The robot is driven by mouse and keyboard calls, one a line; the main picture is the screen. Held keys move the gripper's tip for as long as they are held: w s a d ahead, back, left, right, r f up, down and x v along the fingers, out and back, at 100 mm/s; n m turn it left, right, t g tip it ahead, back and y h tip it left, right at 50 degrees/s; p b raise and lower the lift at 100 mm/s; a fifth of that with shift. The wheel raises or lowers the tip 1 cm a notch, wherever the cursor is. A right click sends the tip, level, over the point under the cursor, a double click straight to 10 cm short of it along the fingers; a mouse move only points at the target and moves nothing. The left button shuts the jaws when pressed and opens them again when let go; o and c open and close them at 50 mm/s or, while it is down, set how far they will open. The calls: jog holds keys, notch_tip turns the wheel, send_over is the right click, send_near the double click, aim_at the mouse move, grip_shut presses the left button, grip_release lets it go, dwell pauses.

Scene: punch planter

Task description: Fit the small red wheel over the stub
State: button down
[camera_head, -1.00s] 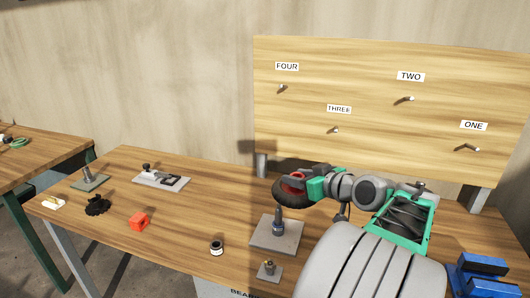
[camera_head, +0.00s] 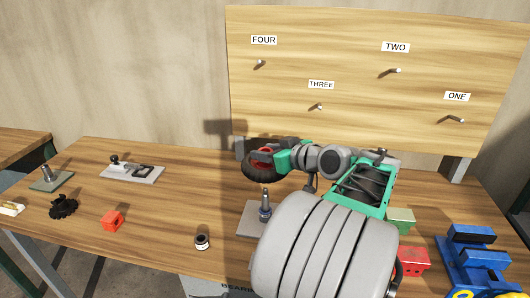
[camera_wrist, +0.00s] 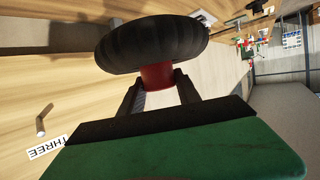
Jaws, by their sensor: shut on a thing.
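The wheel has a black ribbed tyre (camera_head: 252,171) and a red hub (camera_head: 264,154). My gripper (camera_wrist: 158,92) is shut on the red hub, which shows between its fingers in the wrist view (camera_wrist: 157,76). In the head view my gripper holds the wheel above the bench, just above and behind an upright metal post (camera_head: 265,206) on a grey plate (camera_head: 250,222). The wheel and post look apart. Part of the plate is hidden by my arm. I cannot tell whether this post or a board peg is the stub.
A wooden board (camera_head: 360,60) behind carries pegs labelled ONE to FOUR; peg THREE (camera_wrist: 41,125) is near in the wrist view. A black-and-white ring (camera_head: 202,242), red block (camera_head: 112,221), black gear (camera_head: 63,206) and blue stand (camera_head: 475,255) are on the bench (camera_head: 160,205).

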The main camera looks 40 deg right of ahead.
jog(key=b, duration=0.4)
send_over(267, 194)
jog(key=shift+w+f, duration=0.15)
jog(key=shift+f, duration=0.95)
jog(key=shift+w+f, duration=0.15)
jog(key=shift+f, duration=0.95)
jog(key=shift+b, duration=0.45)
jog(key=shift+f+b, duration=4.75)
jog(key=shift+f, duration=0.5)
jog(key=c, duration=0.8)
grip_release()
